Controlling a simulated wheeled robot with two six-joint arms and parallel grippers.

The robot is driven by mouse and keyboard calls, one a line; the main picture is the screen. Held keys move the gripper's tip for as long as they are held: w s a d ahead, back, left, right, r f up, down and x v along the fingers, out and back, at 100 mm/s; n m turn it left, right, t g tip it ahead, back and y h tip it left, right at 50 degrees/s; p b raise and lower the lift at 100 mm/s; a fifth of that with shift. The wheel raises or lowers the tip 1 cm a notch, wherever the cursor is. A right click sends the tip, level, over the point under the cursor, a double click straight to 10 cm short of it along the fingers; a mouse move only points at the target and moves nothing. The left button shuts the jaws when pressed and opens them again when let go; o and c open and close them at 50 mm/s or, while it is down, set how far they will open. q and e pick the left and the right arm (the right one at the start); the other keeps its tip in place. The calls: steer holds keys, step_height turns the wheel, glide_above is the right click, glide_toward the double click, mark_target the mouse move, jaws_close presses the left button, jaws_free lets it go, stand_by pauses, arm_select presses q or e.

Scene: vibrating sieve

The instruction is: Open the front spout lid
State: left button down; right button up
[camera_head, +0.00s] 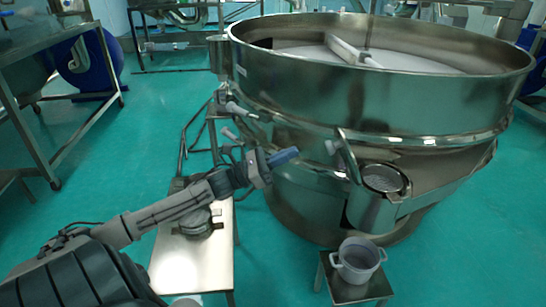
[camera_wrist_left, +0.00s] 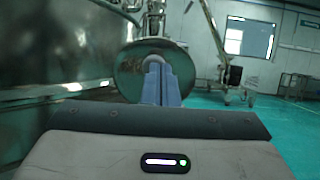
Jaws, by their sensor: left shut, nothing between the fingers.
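The vibrating sieve (camera_head: 300,90) is a large shiny steel drum. Its front spout (camera_head: 372,212) has a round mouth on top, uncovered, with a light grey inside. The spout lid (camera_head: 348,158) stands upright, nearly edge-on, at the left rim of the mouth. In the left wrist view the lid (camera_wrist_left: 135,76) is a round steel disc facing the camera, with a handle partly behind the fingers. My left gripper (camera_head: 285,156) has blue-grey fingers, shut and empty, left of the lid with a gap. The fingers (camera_wrist_left: 159,82) overlap the disc in the wrist view. My right gripper is not in view.
A grey pot (camera_head: 357,261) sits on a small stand below the spout. A low steel table (camera_head: 190,255) stands under my left arm. Metal frames (camera_head: 75,130) stand at the left. Green floor is clear at the front right.

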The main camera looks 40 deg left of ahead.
arm_select(q)
steer(key=shift+s+a+f+p, duration=0.25)
steer(key=shift+s+a+p, duration=0.4)
steer(key=shift+s+a, duration=0.55)
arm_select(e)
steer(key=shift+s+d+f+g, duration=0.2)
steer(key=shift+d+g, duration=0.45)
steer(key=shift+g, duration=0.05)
arm_select(q)
steer(key=shift+d, duration=0.15)
